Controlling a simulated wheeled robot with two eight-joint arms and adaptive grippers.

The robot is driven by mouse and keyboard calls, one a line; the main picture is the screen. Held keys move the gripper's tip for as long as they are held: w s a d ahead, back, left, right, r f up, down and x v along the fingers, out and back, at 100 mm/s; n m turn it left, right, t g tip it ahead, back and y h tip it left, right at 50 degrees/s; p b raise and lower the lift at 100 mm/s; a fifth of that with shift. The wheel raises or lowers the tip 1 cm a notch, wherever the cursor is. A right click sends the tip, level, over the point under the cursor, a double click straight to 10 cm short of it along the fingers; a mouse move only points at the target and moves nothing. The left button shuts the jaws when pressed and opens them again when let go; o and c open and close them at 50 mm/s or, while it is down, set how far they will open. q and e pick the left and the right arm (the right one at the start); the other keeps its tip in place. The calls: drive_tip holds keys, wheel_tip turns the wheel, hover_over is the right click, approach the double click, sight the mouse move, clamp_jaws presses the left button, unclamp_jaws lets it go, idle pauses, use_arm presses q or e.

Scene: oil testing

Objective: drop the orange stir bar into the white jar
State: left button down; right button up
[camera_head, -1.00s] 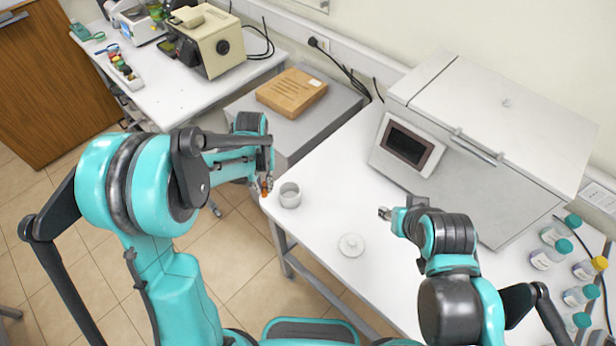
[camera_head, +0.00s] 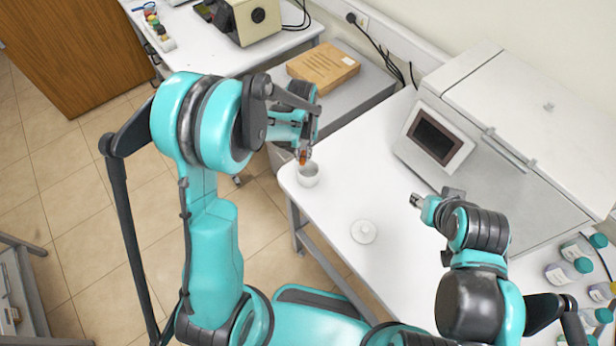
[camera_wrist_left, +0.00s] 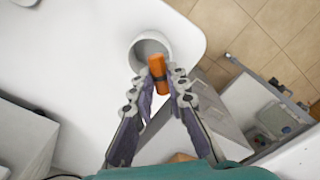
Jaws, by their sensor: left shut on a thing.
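The white jar (camera_head: 308,176) stands open on the near left corner of the white table, and it also shows in the left wrist view (camera_wrist_left: 139,56). My left gripper (camera_head: 302,156) is shut on the orange stir bar (camera_wrist_left: 157,68) and holds it above the jar. In the left wrist view the bar overlaps the jar's mouth, with its upper end over the dark opening. How high it is above the rim I cannot tell. My right gripper (camera_head: 416,200) is over the table, right of the jar; its fingers are too small to judge.
A white round lid (camera_head: 364,231) lies on the table in front of the jar. A large white machine with a screen (camera_head: 437,135) stands at the back right. Several capped bottles (camera_head: 571,268) are at the right. A brown box (camera_head: 323,67) lies on the grey surface behind.

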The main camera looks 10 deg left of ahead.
use_arm(q)
drive_tip(key=c, duration=1.4)
unclamp_jaws()
wheel_tip(320, 180, up, 12)
drive_tip(key=shift+f, duration=0.1)
drive_tip(key=s+a+f+t+b, duration=0.1)
drive_tip(key=s+f+t+b, duration=0.1)
drive_tip(key=s+f+b, duration=0.2)
drive_tip(key=s+a+f+m+t+b, duration=0.1)
drive_tip(key=s+f+t+b, duration=0.1)
drive_tip(key=s+f+b, duration=0.2)
drive_tip(key=s+f+t+b, duration=0.3)
drive_tip(key=s+f+b, duration=0.1)
drive_tip(key=s+b, duration=0.5)
drive_tip(key=shift+a+f+b, duration=0.3)
drive_tip(key=shift+a+f, duration=0.05)
drive_tip(key=shift+a, duration=0.05)
